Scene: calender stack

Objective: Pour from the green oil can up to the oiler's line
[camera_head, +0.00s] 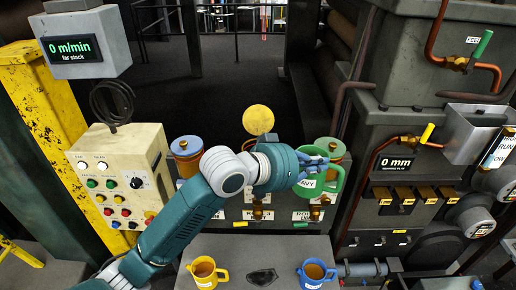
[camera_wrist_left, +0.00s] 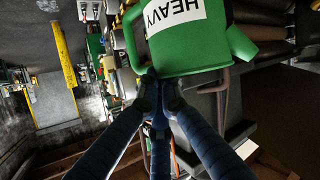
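My left gripper (camera_head: 313,160) is raised over the front of the machine and is shut on the green oil can (camera_head: 320,184). The can's white label reads HEAVY in the left wrist view (camera_wrist_left: 174,14), where the fingers (camera_wrist_left: 157,88) meet at its green handle (camera_wrist_left: 130,40). A similar blue-rimmed container (camera_head: 186,147) stands to the left. No fill line or oil stream can be made out. My right gripper is out of view.
A yellow mug (camera_head: 204,281) and a blue mug (camera_head: 313,281), both with brown liquid, stand on the grey ledge (camera_head: 235,250) below, with a dark flat piece (camera_head: 262,277) between them. A yellow disc (camera_head: 258,119) rises behind my arm. A button box (camera_head: 118,165) stands left, valves and pipes right.

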